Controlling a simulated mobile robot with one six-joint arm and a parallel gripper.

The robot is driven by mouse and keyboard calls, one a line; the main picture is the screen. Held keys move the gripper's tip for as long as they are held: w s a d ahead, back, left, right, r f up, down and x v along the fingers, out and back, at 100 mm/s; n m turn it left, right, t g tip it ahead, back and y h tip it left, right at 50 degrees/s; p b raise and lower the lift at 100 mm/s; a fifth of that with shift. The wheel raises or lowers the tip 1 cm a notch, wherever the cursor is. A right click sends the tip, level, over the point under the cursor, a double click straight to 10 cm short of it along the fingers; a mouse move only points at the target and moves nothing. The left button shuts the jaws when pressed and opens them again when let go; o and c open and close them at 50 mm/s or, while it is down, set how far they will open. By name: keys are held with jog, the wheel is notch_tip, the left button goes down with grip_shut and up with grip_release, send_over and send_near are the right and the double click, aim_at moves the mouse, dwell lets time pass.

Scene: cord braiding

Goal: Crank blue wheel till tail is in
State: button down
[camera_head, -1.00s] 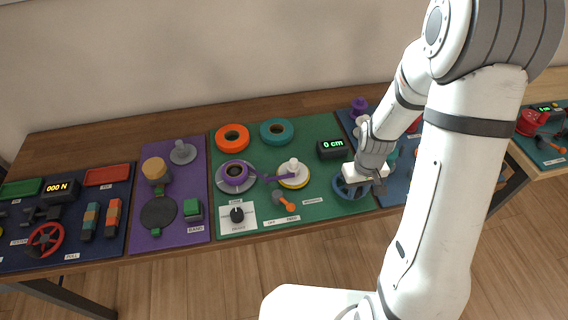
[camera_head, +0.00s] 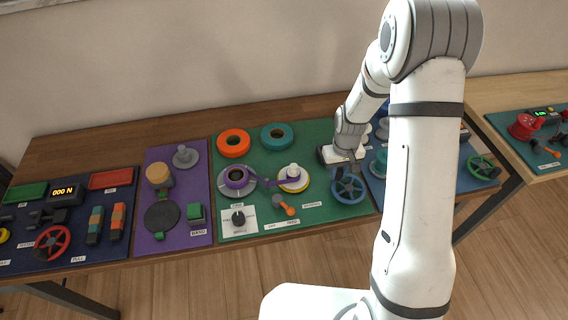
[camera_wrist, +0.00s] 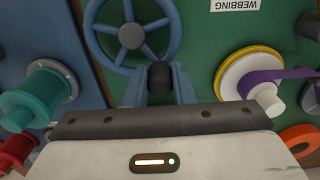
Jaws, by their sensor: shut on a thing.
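The blue wheel (camera_head: 348,188) stands at the front right of the green board. It also shows at the top of the wrist view (camera_wrist: 132,36). My gripper (camera_head: 353,166) is at the wheel's back edge. In the wrist view my gripper (camera_wrist: 160,84) is shut on the wheel's dark crank knob (camera_wrist: 159,76). A purple webbing strap (camera_head: 271,181) runs from a purple roll (camera_head: 236,178) to a white hub (camera_head: 293,170) on a yellow-rimmed disc (camera_head: 304,183). The strap and hub also show at the wrist view's right. The cm display is hidden behind my gripper.
An orange-headed lever (camera_head: 287,207) and a black knob (camera_head: 238,218) are at the green board's front. Orange (camera_head: 234,143) and teal (camera_head: 277,137) rings lie at its back. A teal spool (camera_wrist: 40,95) is beside the wheel on the blue board.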

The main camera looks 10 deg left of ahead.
aim_at(350, 175)
jog(key=d, duration=0.1)
jog(key=w+d, duration=0.2)
jog(key=d, duration=0.1)
jog(key=shift+d+f, duration=0.1)
jog(key=s+d, duration=0.1)
jog(key=d, duration=0.1)
jog(key=s+d+b, duration=0.1)
jog(key=shift+d, duration=0.35)
jog(key=s, duration=0.1)
jog(key=s+b, duration=0.1)
jog(key=s, duration=0.1)
jog(key=shift+s+d, duration=0.15)
jog(key=shift+d, duration=0.25)
jog(key=s+a, duration=0.1)
jog(key=s, duration=0.1)
jog(key=s+a+b, duration=0.1)
jog(key=shift+s, duration=0.4)
jog(key=shift+s+a, duration=0.3)
jog(key=shift+a, duration=0.4)
jog(key=b, duration=0.3)
jog(key=shift+f, duration=0.2)
